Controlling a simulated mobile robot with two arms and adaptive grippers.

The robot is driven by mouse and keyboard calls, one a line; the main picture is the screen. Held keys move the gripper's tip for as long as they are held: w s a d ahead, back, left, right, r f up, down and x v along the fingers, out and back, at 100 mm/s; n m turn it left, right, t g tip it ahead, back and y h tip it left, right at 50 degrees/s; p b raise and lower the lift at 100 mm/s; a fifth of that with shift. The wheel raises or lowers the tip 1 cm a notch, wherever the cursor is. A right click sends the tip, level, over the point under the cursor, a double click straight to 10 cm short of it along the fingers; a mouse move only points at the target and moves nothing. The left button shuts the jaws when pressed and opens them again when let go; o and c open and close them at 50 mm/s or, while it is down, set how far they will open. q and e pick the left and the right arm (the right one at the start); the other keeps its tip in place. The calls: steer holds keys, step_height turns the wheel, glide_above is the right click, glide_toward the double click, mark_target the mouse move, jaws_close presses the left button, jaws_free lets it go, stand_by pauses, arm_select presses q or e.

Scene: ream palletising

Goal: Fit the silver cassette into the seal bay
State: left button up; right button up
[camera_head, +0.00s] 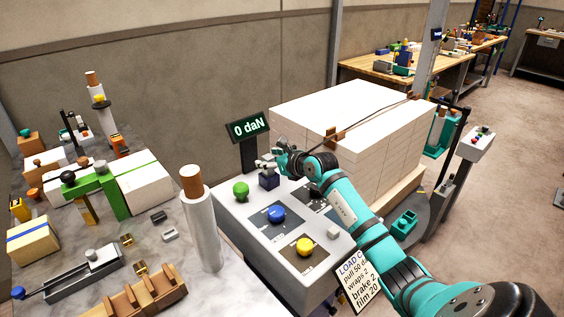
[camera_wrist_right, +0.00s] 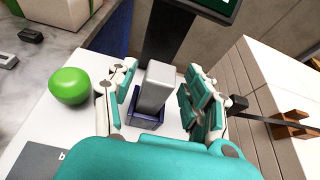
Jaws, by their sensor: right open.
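The silver cassette (camera_wrist_right: 154,88) is a grey block standing upright in the dark blue seal bay (camera_wrist_right: 146,120) in the right wrist view. Its lower end is inside the bay's rim; how deep it sits is hidden. My right gripper (camera_wrist_right: 163,72) is open, with its fingers on either side of the cassette and visible gaps to it. In the head view the right gripper (camera_head: 276,160) is over the bay (camera_head: 269,181) at the back of the grey console and hides most of the cassette. My left gripper is not in view.
A green knob (camera_head: 241,189), blue knob (camera_head: 277,214) and yellow knob (camera_head: 305,246) stand on the console. Behind is a display (camera_head: 250,128) reading "0 daN". A strapped white stack (camera_head: 345,110) stands at right. A film roll (camera_head: 201,230) and cluttered bench are at left.

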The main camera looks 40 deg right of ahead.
steer(key=b+v, duration=0.1)
steer(key=v, duration=1)
steer(key=shift+b, duration=0.4)
steer(key=shift+s, duration=0.1)
